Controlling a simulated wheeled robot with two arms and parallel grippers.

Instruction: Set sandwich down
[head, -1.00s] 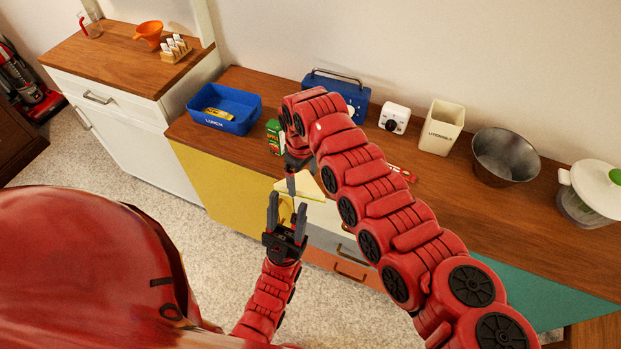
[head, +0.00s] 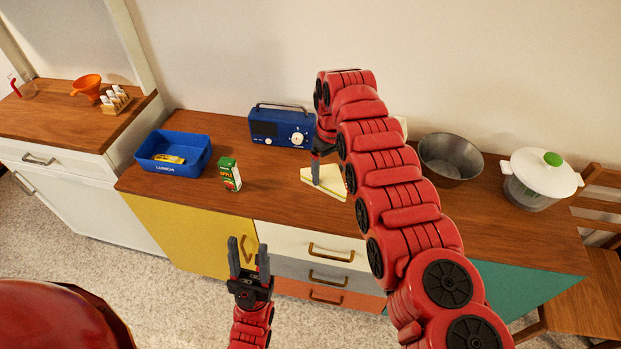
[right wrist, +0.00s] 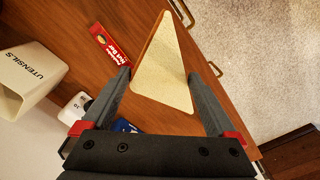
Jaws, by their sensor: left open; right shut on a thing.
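The pale triangular sandwich (head: 333,183) is at the wooden counter in the head view, between the blue radio and the front edge. It shows large in the right wrist view (right wrist: 165,75), between the two fingers. My right gripper (head: 316,170) is shut on the sandwich; its fingers also show in the right wrist view (right wrist: 160,98). The sandwich is at or just above the counter top; I cannot tell whether it touches. My right arm hides part of the counter behind it. My left gripper (head: 248,250) is open and empty, in front of the drawers.
The counter (head: 285,205) holds a blue lunch box (head: 185,170) with a yellow item, a juice carton (head: 230,174), a radio (head: 280,127), a metal bowl (head: 450,160) and a white-lidded spinner (head: 540,180). A red bar (right wrist: 110,45) and utensils holder (right wrist: 30,80) are near the sandwich.

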